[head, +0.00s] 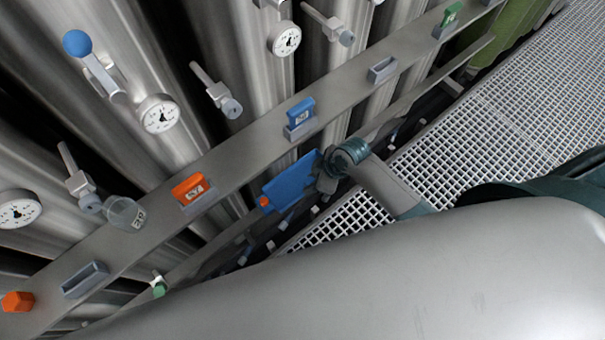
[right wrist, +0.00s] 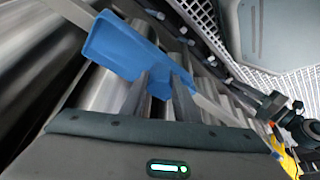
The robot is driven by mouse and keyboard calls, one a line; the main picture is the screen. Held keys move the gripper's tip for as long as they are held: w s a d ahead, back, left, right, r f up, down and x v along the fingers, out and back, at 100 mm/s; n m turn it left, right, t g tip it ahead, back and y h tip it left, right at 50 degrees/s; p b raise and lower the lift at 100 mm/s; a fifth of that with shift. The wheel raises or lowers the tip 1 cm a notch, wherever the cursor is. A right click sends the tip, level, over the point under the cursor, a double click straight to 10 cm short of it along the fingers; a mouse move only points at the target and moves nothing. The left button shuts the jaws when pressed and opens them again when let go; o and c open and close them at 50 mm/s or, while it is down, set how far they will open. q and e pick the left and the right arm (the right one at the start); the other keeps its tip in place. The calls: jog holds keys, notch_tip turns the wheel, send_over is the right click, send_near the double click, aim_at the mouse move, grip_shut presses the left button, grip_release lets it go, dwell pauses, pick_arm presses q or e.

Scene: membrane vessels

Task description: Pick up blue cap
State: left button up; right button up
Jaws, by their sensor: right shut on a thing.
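A blue cap (head: 290,182), flat and broad, is at my right gripper (head: 328,178), below the grey rail in the head view. In the right wrist view the fingers of my right gripper (right wrist: 160,92) are shut on the narrow part of the blue cap (right wrist: 122,50); its wide part extends to the upper left. Whether it touches the rail cannot be told. Another blue piece (head: 300,112) sits in a holder on the rail. My left gripper is not in view.
The grey rail (head: 240,150) crosses diagonally, with an orange piece (head: 192,188), a green piece (head: 452,13) and an empty holder (head: 382,70). Steel vessels with gauges (head: 158,114) and valves stand behind. A blue ball-ended handle (head: 77,43) is at upper left. Grating (head: 500,110) lies right.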

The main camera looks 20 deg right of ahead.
jog(key=s+r, duration=0.1)
jog(key=s+d+r, duration=0.1)
jog(key=s, duration=0.1)
jog(key=s+r, duration=0.1)
jog(key=shift+s+d, duration=0.25)
jog(key=shift+s, duration=0.1)
jog(key=shift+w, duration=0.1)
